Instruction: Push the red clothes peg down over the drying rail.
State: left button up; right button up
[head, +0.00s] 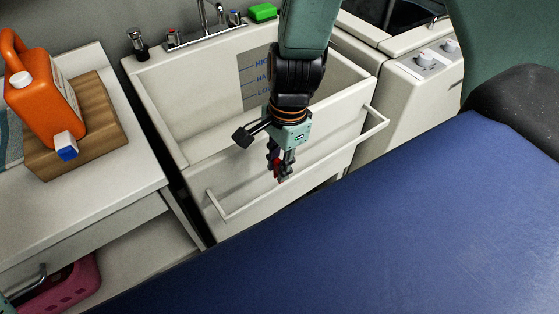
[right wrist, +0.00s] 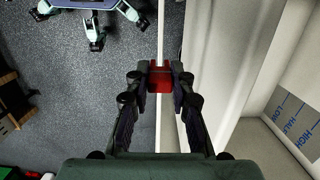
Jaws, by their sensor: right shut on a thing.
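The red clothes peg (head: 277,165) is held between the fingertips of my right gripper (head: 281,172), which points down at the front of the sink. In the right wrist view the peg (right wrist: 160,80) sits between the two closed-in fingers (right wrist: 160,77). The white drying rail (head: 345,147) runs along the sink front, past the gripper. In the right wrist view the rail (right wrist: 160,32) lines up with the peg and passes behind it. I cannot tell whether the peg touches the rail or is above it.
The white sink (head: 165,105) stands behind the rail, with a green block (head: 262,12) on its back edge. An orange jug (head: 42,95) stands on a wooden board (head: 100,125) at left. A pink basket (head: 75,285) is low at left.

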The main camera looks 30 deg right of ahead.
aim_at(278, 187)
jog(key=shift+a+f, duration=0.35)
jog(key=shift+f, duration=0.05)
jog(key=shift+d+f+b, duration=0.4)
jog(key=shift+f+b, duration=0.25)
jog(key=shift+f, duration=0.15)
jog(key=shift+a+f+b, duration=0.3)
jog(key=shift+f+b, duration=0.1)
jog(key=shift+f, duration=0.05)
jog(key=shift+d+f+b, duration=0.25)
jog(key=shift+f+b, duration=0.15)
jog(key=shift+f, duration=0.2)
jog(key=shift+a+f, duration=0.1)
jog(key=shift+f, duration=0.05)
jog(key=shift+a, duration=0.1)
jog(key=shift+f, duration=0.1)
jog(key=o, duration=0.8)
